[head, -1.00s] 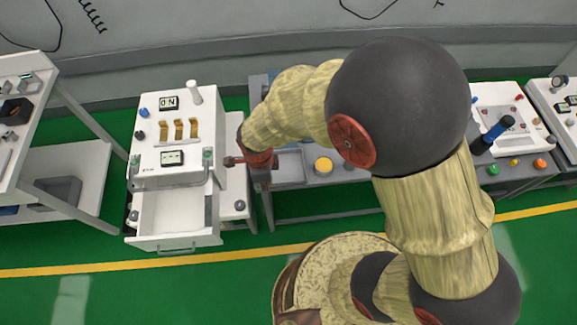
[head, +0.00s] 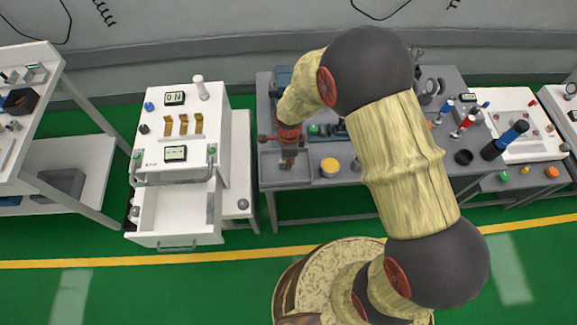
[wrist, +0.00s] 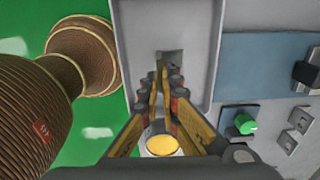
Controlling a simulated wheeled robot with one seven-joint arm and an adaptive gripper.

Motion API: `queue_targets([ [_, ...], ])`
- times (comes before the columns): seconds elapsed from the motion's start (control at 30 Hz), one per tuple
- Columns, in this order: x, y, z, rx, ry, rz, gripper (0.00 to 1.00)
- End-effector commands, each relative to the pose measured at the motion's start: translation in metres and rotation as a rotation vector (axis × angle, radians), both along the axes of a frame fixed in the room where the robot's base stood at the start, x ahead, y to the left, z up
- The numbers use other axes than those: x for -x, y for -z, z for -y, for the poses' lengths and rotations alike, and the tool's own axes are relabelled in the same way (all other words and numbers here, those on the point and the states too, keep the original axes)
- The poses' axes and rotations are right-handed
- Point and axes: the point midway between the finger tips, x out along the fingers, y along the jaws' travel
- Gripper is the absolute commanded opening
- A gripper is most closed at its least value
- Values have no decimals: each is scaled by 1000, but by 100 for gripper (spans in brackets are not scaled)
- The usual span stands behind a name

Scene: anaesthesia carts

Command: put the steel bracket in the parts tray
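The parts tray (head: 268,178) is a shallow grey rectangular tray at the left front of the grey bench. It also shows in the wrist view (wrist: 199,95). My gripper (head: 287,164) points down over the tray, with its fingertips near the tray's middle. In the wrist view my gripper (wrist: 164,76) has its fingers drawn close together at the tips. A small grey piece, seemingly the steel bracket (wrist: 173,58), shows at the fingertips, above or against the tray floor. The fingers hide part of it, and its height above the floor is hard to tell.
A yellow round button or disc (head: 330,167) sits right of the tray. The white cart (head: 185,105) with its open drawer (head: 172,210) stands left of the bench. Several dark and coloured items stand farther right, including a blue-and-black cylinder (head: 505,140).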

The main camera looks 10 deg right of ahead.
Motion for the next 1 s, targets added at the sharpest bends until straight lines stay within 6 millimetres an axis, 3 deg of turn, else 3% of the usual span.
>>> queue_targets([
  [0.03,2,12,0,1,-1,-4,0],
  [0.13,2,25,-1,1,-1,-3,0],
  [0.53,1,30,-1,0,-2,-1,0],
  [0.87,1,29,-1,0,-1,-1,21],
  [1.0,1,29,-1,0,-2,-1,23],
])
